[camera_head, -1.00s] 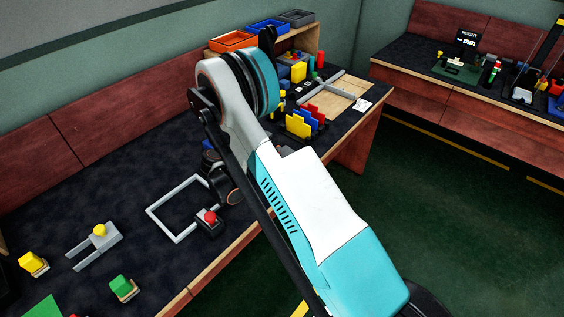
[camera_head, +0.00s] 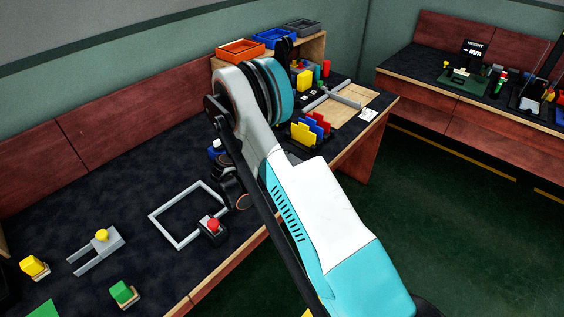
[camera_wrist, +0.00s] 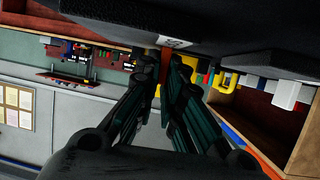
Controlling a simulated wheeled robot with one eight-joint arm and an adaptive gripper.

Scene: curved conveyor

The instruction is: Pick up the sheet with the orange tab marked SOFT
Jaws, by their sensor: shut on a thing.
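My gripper (camera_wrist: 165,72) shows in the wrist view with its two dark fingers brought together. A narrow orange-red strip (camera_wrist: 164,60), apparently the orange tab, stands between the fingertips. A small white label (camera_wrist: 174,42) lies just above it on a dark surface; its lettering is too small to read. The body of the sheet cannot be made out. In the head view my arm hides the fingertips and whatever they hold.
In the head view, yellow, blue and red upright pieces (camera_head: 302,134) stand right of my arm. A grey square frame (camera_head: 165,232) and a red button (camera_head: 213,224) lie nearer. Orange (camera_head: 240,47), blue and grey trays sit on the back shelf. The front-left bench has clear patches.

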